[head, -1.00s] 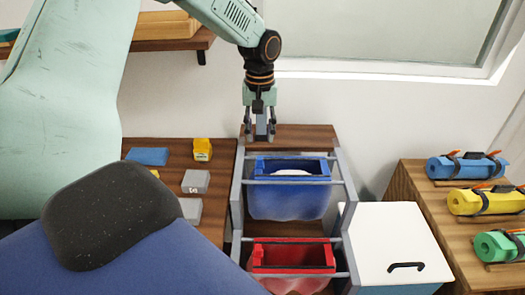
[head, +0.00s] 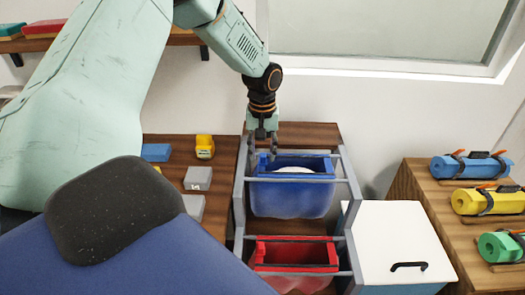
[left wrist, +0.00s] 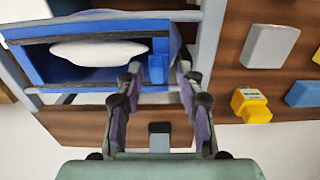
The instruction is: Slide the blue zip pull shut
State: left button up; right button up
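A blue pouch (head: 292,200) hangs in a grey rack (head: 342,195), its top open, with a white item (head: 293,170) inside. The pouch's open mouth also shows in the left wrist view (left wrist: 38,62). The blue zip pull (left wrist: 158,68) appears as a small upright block at one end of the mouth in that view. My left gripper (head: 263,153) points down at the pouch's back left corner. Its fingers are apart, and in the left wrist view the pull shows between the fingertips (left wrist: 161,78). I cannot tell whether they touch it. My right gripper is not in view.
A red pouch (head: 295,256) hangs in front of the blue one. Grey blocks (head: 198,178), a yellow item (head: 205,146) and a blue block (head: 156,152) lie on the wooden counter at left. A white-topped box (head: 395,240) and rolled blue, yellow and green bundles stand at right.

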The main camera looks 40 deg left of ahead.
pick_arm(q)
jog(key=shift+d+r, duration=0.1)
jog(key=shift+d, duration=0.15)
jog(key=c, duration=0.4)
jog(key=shift+a, duration=0.15)
grip_shut()
